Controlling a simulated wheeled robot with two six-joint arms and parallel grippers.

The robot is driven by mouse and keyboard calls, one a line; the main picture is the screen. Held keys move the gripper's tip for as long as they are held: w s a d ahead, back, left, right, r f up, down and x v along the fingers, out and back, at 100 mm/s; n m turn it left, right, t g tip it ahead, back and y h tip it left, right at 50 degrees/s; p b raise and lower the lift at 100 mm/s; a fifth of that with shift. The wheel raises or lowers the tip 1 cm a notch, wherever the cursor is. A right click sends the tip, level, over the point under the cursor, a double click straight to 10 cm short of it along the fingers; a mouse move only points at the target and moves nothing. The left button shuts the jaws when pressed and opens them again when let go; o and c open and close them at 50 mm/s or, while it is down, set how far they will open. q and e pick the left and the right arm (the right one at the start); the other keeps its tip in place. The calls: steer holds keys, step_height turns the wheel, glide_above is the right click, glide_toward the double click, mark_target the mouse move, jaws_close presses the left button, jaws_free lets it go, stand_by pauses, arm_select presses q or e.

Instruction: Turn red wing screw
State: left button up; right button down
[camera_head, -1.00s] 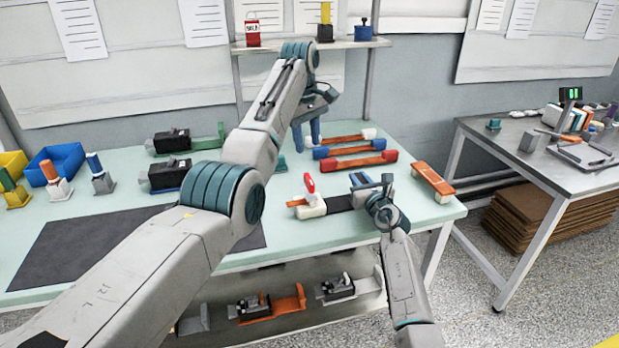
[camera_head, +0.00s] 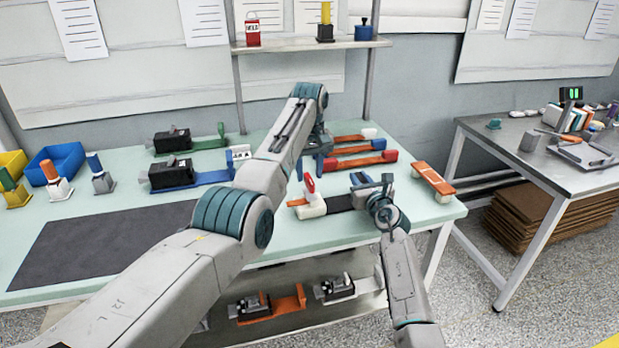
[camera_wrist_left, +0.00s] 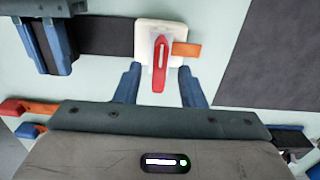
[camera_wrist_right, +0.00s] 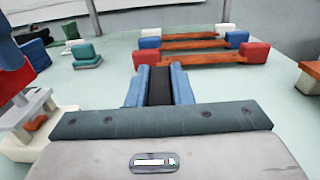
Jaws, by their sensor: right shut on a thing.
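The red wing screw (camera_head: 310,184) stands on a white block (camera_head: 314,208) at the front right of the bench. In the left wrist view the red wing screw (camera_wrist_left: 159,66) points toward my left gripper, on the white block (camera_wrist_left: 148,30). My left gripper (camera_wrist_left: 158,85) is open, one blue finger on each side of the wing's end, with gaps to both. In the head view its fingers (camera_head: 312,166) are just behind the screw. My right gripper (camera_head: 372,184) is shut on the black bar (camera_head: 345,202) that joins the white block; this bar also shows between its fingers (camera_wrist_right: 160,85).
Orange bars with blue and red ends (camera_head: 350,162) lie behind the grippers. An orange bar (camera_head: 432,178) lies at the right edge. Breakers on coloured stands (camera_head: 172,173) and a dark mat (camera_head: 100,240) are on the left. A shelf (camera_head: 310,44) stands behind.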

arm_select(q)
steer(key=shift+f, duration=1.25)
jaws_close()
